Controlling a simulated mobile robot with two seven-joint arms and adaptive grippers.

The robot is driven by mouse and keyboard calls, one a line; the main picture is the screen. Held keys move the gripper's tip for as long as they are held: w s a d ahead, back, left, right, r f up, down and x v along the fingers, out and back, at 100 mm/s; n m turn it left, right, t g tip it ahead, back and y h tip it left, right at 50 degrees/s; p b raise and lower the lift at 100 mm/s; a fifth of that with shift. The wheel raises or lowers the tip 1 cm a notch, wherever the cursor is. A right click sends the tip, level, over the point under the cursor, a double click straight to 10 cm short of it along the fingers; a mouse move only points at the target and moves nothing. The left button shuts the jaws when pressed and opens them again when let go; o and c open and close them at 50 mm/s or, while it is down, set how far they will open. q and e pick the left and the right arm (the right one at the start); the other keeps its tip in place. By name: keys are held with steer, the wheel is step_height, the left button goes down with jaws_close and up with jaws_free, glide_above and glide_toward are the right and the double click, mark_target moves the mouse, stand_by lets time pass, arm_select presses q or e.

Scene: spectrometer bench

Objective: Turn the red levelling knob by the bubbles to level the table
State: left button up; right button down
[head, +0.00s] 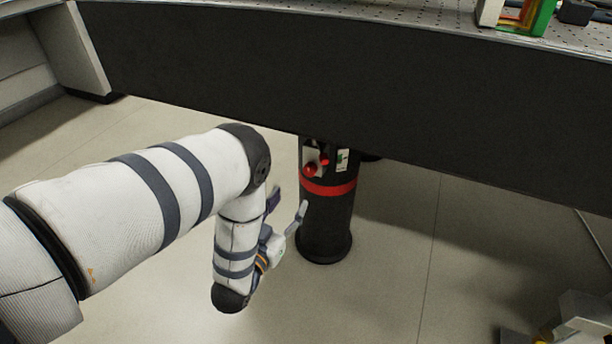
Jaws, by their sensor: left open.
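The red levelling knob (310,169) sits on the upper part of a black cylindrical leg (325,222) under the table. A red band (330,189) rings the leg just below it. Small light-coloured labels or plates (342,161) show beside the knob; I cannot make out any bubbles. My left gripper (288,204) is open and empty, to the lower left of the knob and apart from it. One of its fingers overlaps the leg in the picture.
The dark side panel of the optical table (330,75) spans the view above the leg. A green and orange object (528,16) stands on the perforated top (440,12). A white cabinet (70,50) is at the left.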

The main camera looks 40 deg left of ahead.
mark_target(308, 173)
arm_select(q)
steer(key=b+x, duration=0.2)
steer(key=x, duration=0.7)
steer(key=shift+w+f, duration=0.1)
steer(key=shift+w, duration=0.2)
steer(key=shift+w+a, duration=0.1)
steer(key=shift+w, duration=0.45)
jaws_close()
